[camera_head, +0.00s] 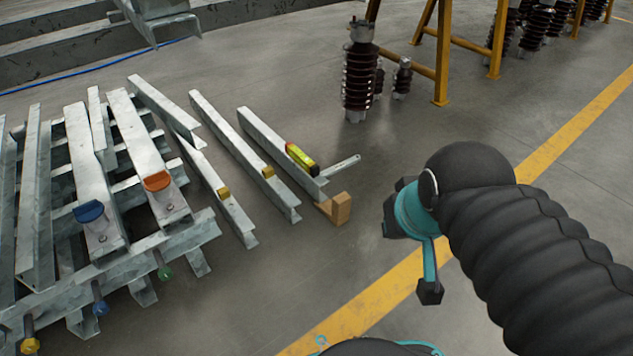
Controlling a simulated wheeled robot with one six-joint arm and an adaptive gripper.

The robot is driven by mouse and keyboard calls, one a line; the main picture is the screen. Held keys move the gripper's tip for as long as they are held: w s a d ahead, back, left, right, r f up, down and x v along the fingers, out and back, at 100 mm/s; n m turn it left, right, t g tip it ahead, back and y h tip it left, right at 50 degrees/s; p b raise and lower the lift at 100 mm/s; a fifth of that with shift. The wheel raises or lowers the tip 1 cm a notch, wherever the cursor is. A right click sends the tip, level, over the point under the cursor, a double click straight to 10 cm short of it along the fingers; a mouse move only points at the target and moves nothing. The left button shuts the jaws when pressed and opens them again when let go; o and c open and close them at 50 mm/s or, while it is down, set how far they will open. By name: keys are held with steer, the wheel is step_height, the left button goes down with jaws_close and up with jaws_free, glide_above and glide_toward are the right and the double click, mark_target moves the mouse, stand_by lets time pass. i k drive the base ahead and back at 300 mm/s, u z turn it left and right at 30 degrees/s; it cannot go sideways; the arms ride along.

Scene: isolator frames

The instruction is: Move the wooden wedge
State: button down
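The wooden wedge (340,209) is a light brown block on the floor near the middle of the view. It sits at the near end of the rightmost loose steel beam (275,150), and its thinner part reaches toward the beam's end. I cannot tell whether it touches the beam. My gripper (405,215) is to the right of the wedge, apart from it, at the end of my dark ribbed arm.
Other loose beams and a stacked steel frame (95,180) fill the left. Brown insulators (359,75) and yellow stands (443,55) are behind.

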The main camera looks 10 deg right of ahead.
mark_target(338, 211)
steer(key=u, duration=0.35)
steer(key=i, duration=0.9)
steer(key=z, duration=0.5)
